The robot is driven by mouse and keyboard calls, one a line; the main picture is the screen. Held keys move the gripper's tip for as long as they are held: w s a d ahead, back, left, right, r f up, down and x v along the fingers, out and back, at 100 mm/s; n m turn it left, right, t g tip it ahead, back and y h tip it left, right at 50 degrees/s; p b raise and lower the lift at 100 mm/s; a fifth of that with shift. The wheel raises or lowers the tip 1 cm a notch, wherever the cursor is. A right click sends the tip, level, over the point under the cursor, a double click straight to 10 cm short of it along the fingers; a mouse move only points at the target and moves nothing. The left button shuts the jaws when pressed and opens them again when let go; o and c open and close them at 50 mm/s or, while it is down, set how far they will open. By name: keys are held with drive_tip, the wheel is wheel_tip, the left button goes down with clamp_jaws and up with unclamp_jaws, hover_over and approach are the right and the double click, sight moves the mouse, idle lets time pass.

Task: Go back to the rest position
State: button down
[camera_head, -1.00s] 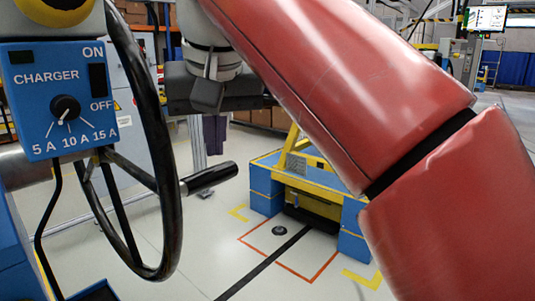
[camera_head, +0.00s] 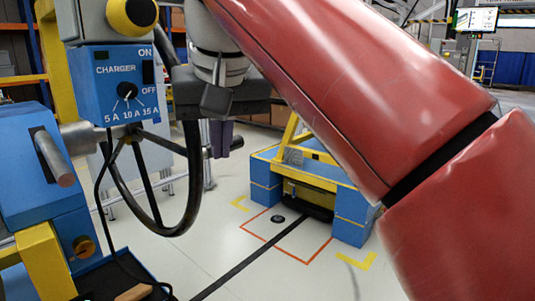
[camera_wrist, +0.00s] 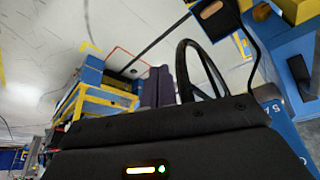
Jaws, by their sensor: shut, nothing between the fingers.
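My gripper (camera_head: 222,152) hangs below the dark wrist housing in the middle left of the head view. Its two purple-grey fingers are together and hold nothing. The fingers also show at the edge of the housing in the wrist view (camera_wrist: 160,80). My red arm (camera_head: 370,90) crosses the head view from top left to lower right. The gripper appears just right of the black handwheel (camera_head: 183,215) and apart from it. The dark housing covers the upper right of the wheel in the head view.
The blue charger box (camera_head: 108,80) with its dial stands at the left, below a yellow knob (camera_head: 132,15). A blue block with a grey rod (camera_head: 55,160) is at far left. A blue and yellow stand (camera_head: 310,185) is behind. Pale floor lies between.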

drive_tip(key=s+d+f+m, duration=0.2)
drive_tip(key=d+f, duration=1.2)
drive_tip(key=s+d+f+m, duration=0.1)
drive_tip(key=s+d+f, duration=0.3)
drive_tip(key=f, duration=0.4)
drive_tip(key=s+d+f+t+h, duration=0.1)
drive_tip(key=s+d+f, duration=0.2)
drive_tip(key=f, duration=0.6)
drive_tip(key=shift+s+d+m, duration=0.4)
drive_tip(key=shift+s, duration=0.05)
